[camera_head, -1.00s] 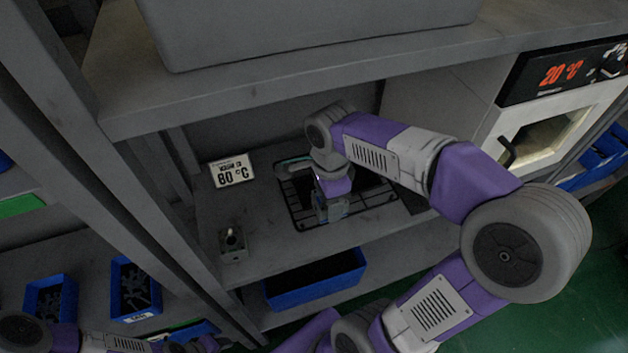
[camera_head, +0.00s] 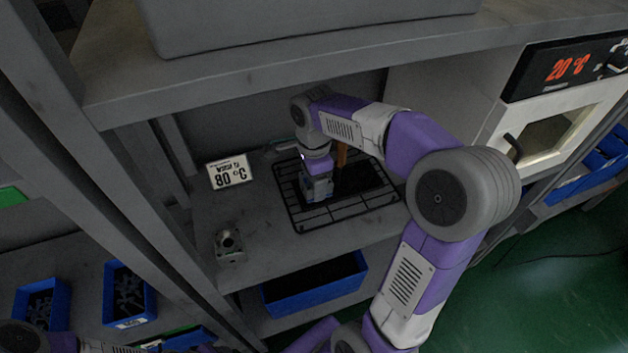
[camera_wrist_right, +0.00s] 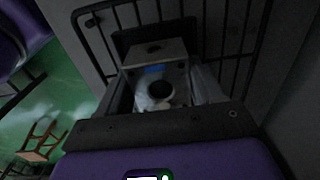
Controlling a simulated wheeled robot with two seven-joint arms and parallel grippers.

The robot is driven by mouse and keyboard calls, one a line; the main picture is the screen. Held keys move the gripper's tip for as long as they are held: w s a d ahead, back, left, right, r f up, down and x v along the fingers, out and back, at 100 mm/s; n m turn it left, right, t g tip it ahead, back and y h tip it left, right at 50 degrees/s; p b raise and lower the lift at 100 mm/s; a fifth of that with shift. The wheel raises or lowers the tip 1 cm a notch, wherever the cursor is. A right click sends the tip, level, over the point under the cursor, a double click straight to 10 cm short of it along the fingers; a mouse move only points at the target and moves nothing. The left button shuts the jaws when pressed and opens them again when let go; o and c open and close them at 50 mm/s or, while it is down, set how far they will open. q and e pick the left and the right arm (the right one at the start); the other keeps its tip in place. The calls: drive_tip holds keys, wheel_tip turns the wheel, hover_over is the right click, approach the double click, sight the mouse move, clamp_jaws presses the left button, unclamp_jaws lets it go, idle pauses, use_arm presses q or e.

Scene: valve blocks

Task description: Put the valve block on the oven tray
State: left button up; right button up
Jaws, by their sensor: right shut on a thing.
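The oven tray (camera_head: 291,210) is a black wire rack with a dark plate in its middle, lying on the grey shelf; it also shows in the right wrist view (camera_wrist_right: 97,38). My right gripper (camera_head: 318,193) is over the tray's left part, pointing down. It is shut on a grey metal valve block (camera_wrist_right: 154,52) with a round hole, seen between the fingers in the right wrist view. I cannot tell whether this block touches the tray. A second valve block (camera_head: 229,246) stands on the shelf left of the tray. My left arm shows at the bottom left edge; its jaws are unclear.
An 80 °C sign (camera_head: 229,171) stands behind the second block. The oven (camera_head: 555,135), showing 20 °C, is at the right. A blue bin (camera_head: 314,292) is below the shelf. A brown upright piece (camera_head: 341,154) shows behind my right gripper. A shelf board (camera_head: 300,75) overhangs above.

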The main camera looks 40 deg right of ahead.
drive_tip(key=shift+f, duration=0.1)
drive_tip(key=o, duration=1.5)
drive_tip(key=shift+o, duration=0.2)
wheel_tip(320, 180, up, 8)
drive_tip(key=p, duration=0.3)
drive_tip(key=shift+f, duration=0.1)
